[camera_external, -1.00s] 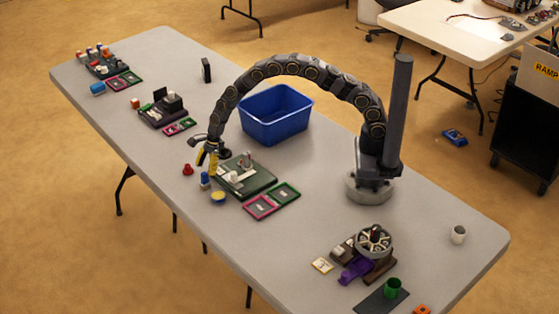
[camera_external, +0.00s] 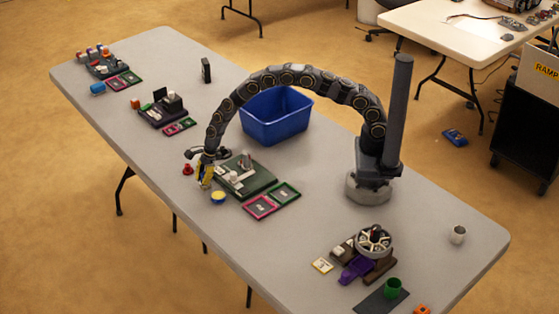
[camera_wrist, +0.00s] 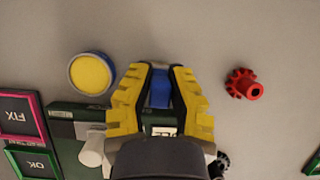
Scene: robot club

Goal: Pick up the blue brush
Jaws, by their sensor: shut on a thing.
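The blue brush (camera_wrist: 160,90) shows as a blue piece between my gripper's two yellow fingers in the wrist view; most of it is hidden. My gripper (camera_wrist: 158,72) is shut on it. In the external view my gripper (camera_external: 205,178) is low at the table's left side, beside the dark green board, and its fingers cover the brush there. I cannot tell whether the brush still touches the table.
A yellow-topped round tin (camera_wrist: 91,73) and a red gear piece (camera_wrist: 243,84) flank my gripper. The green board (camera_external: 250,183) with small white parts is close by, with pink and green frames (camera_external: 273,201) beside it. A blue bin (camera_external: 276,124) stands behind.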

